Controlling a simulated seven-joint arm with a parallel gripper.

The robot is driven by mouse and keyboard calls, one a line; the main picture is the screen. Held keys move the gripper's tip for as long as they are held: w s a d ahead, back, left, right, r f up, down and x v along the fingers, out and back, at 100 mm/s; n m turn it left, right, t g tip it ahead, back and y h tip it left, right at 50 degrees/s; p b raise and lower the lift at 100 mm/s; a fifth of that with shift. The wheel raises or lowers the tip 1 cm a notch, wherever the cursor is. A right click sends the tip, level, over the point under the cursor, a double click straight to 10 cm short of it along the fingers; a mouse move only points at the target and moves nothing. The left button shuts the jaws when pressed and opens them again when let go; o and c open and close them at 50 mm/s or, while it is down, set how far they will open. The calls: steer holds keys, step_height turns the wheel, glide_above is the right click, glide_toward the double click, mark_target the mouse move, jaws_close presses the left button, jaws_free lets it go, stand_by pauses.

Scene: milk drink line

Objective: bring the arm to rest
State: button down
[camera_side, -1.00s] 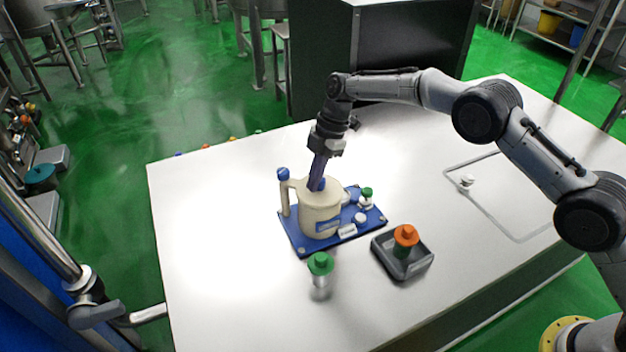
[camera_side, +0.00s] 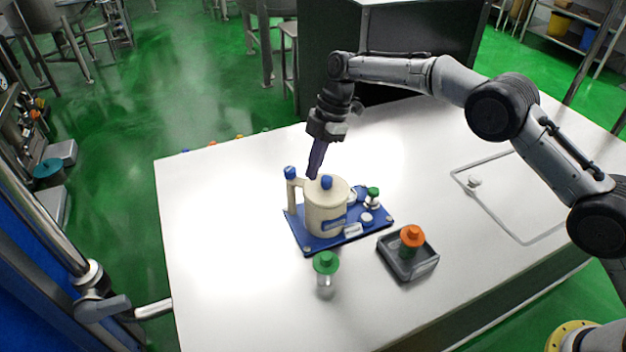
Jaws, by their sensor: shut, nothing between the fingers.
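My gripper (camera_side: 314,172) points down behind the top of a cream jug (camera_side: 322,208). Its purple fingers look shut and empty. Whether the fingertips touch the jug cannot be told from this angle. The jug has a blue knob (camera_side: 326,182) on its lid and a blue-topped post (camera_side: 291,174) at its left. It stands on a blue base plate (camera_side: 312,245) on the white table.
The base plate also carries a small green-capped bottle (camera_side: 373,197) and white caps. A green-capped bottle (camera_side: 325,272) stands in front. A dark tray (camera_side: 412,269) holds an orange-capped bottle (camera_side: 411,237).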

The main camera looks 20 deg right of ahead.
steer(key=s+d+r+t, duration=0.1)
steer(key=d+r, duration=0.2)
steer(key=r, duration=0.7)
steer(key=s+d+r+t, duration=0.1)
steer(key=d+r, duration=0.3)
steer(key=r, duration=0.6)
steer(key=s+d+r+m+t, duration=0.35)
steer(key=s+d+r, duration=0.45)
steer(key=s+r, duration=0.4)
steer(key=s+d+f+m+h, duration=0.1)
steer(key=s+d+f+m, duration=0.2)
steer(key=s, duration=0.6)
steer(key=s+d+f+m+h, duration=0.1)
steer(key=s+d+m, duration=0.3)
steer(key=s, duration=0.4)
steer(key=s+d+f+m+h, duration=0.1)
steer(key=s+d+f+m, duration=0.2)
steer(key=s+f+m, duration=0.6)
steer(key=shift+s+f+m+t+h, duration=0.25)
steer(key=shift+f+m+t+h, duration=0.2)
steer(key=shift+f, duration=1.25)
